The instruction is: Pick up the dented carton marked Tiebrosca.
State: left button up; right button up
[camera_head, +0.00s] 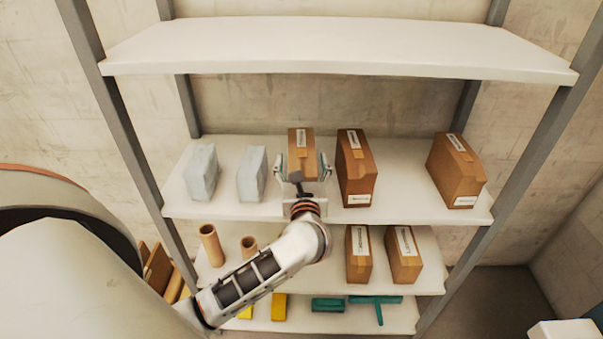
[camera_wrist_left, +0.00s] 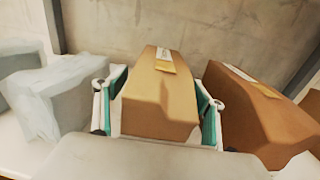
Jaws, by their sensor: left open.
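A brown carton (camera_head: 301,140) with a pale label on top stands on the middle shelf. My left gripper (camera_head: 302,166) is open, with one finger on each side of this carton. In the left wrist view the carton (camera_wrist_left: 160,104) stands between the teal finger pads, and the jaws are not closed on it. Its front face is unevenly shaded; I cannot tell for sure whether this is a dent. The label print is too small to read, so the name Tiebrosca is not confirmed on any carton. My right gripper is not in view.
A darker carton (camera_head: 357,180) stands close on the right, near the right finger. Another carton (camera_head: 456,172) stands farther right, with free shelf between. Two pale grey blocks (camera_head: 202,174) stand left. The upper shelf (camera_head: 340,45) is empty. Two cartons (camera_head: 358,256) stand on the shelf below.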

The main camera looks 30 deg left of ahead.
pick_arm(q)
jog(key=c, duration=1.4)
jog(key=shift+r, duration=0.1)
